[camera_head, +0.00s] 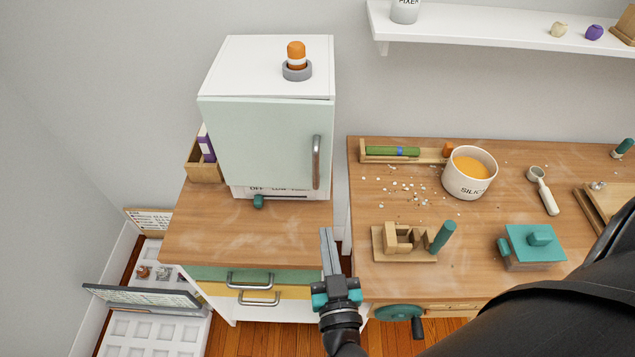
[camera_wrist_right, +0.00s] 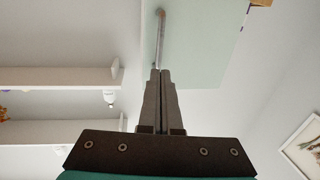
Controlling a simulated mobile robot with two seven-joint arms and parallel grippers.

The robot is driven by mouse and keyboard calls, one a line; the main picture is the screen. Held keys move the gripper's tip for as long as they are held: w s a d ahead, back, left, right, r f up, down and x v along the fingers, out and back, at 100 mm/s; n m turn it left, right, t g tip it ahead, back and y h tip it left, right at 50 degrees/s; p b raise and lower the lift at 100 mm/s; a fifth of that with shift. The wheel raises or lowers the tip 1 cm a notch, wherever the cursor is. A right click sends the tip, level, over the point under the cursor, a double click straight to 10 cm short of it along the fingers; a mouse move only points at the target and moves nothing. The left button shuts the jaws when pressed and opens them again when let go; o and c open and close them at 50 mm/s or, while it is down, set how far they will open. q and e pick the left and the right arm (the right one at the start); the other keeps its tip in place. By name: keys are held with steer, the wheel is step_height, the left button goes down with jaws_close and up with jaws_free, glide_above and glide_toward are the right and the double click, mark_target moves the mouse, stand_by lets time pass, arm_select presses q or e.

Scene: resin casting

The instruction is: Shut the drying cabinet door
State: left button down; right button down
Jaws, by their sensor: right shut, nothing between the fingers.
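The drying cabinet (camera_head: 270,62) is a white box on the left wooden worktop. Its pale green door (camera_head: 255,145) covers the front, with an upright metal handle (camera_head: 316,160) at its right side. The door looks shut or nearly so; I cannot tell if it sits flush. My right gripper (camera_head: 326,235) is shut and empty, below the handle and apart from it in the head view. In the right wrist view, the gripper's shut fingers (camera_wrist_right: 160,72) point toward the door (camera_wrist_right: 200,40) and handle (camera_wrist_right: 161,25). My left gripper is not in view.
An orange-capped bottle (camera_head: 296,57) stands in a grey ring on the cabinet. A teal knob (camera_head: 259,201) sticks out below the door. The right bench holds a cup of orange liquid (camera_head: 470,172), a wooden jig (camera_head: 405,243) and a teal-topped block (camera_head: 533,246). A gap separates the benches.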

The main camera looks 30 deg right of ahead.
mark_target(317, 173)
steer(key=x, duration=1.4)
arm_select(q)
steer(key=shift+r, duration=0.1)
arm_select(e)
steer(key=shift+w+d, duration=0.35)
steer(key=shift+w, duration=0.15)
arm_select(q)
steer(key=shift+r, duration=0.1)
